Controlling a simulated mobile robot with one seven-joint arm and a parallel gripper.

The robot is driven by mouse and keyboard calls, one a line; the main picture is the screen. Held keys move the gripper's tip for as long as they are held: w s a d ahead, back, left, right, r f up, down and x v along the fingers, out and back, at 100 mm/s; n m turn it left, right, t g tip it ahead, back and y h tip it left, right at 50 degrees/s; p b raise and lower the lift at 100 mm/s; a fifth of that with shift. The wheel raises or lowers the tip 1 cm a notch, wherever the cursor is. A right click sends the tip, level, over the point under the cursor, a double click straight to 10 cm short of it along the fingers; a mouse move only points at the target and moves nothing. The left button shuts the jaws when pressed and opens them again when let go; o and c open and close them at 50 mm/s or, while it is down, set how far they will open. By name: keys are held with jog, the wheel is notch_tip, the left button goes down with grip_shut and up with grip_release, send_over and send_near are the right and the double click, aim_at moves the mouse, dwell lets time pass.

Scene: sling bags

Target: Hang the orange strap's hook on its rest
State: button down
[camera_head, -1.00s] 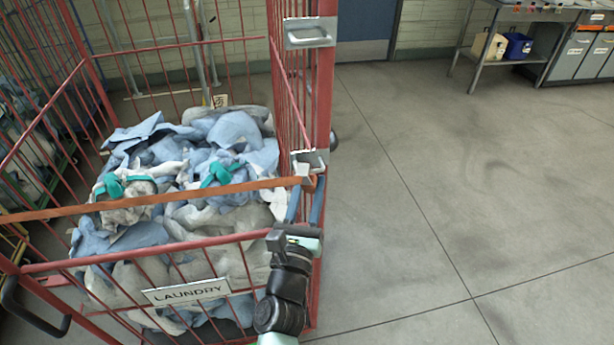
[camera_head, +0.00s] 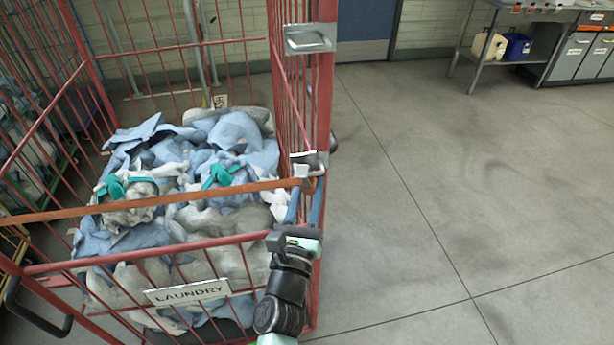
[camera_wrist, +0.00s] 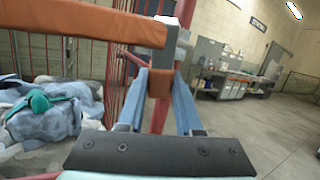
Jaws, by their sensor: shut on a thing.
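The orange strap (camera_head: 150,202) runs taut across the front opening of the red laundry cage, rising to the right. Its grey metal hook (camera_head: 301,171) is at the strap's right end, close to the lower silver bracket (camera_head: 312,158) on the red corner post. I cannot tell whether hook and bracket touch. My gripper (camera_head: 306,190) reaches up from below, its blue fingers shut on the strap's hook end. In the wrist view, the fingers of my gripper (camera_wrist: 160,80) pinch an orange piece below the hook (camera_wrist: 176,42), with the strap (camera_wrist: 85,22) going left.
A second silver bracket (camera_head: 308,39) is higher on the post. Blue and grey laundry (camera_head: 190,165) fills the cage, behind a front panel with a LAUNDRY sign (camera_head: 187,292). Open floor (camera_head: 440,190) lies right. A metal table (camera_head: 500,20) stands far right.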

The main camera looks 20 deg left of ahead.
aim_at(311, 190)
jog(key=shift+w+r+p, duration=0.15)
jog(key=shift+r+p, duration=0.4)
jog(key=shift+r, duration=0.95)
jog(key=shift+s+d+f+b, duration=0.3)
jog(key=shift+s+f, duration=0.15)
jog(key=shift+f, duration=0.15)
jog(key=shift+v, duration=0.85)
jog(key=shift+s+d+f+b, duration=0.1)
jog(key=shift+s+f+b, duration=0.3)
jog(key=shift+s+f, duration=0.1)
jog(key=v, duration=0.2)
jog(key=b+v, duration=0.1)
jog(key=v, duration=0.1)
jog(key=shift+w+f+b, duration=0.1)
jog(key=shift+f+b, duration=0.2)
jog(key=shift+f, duration=0.1)
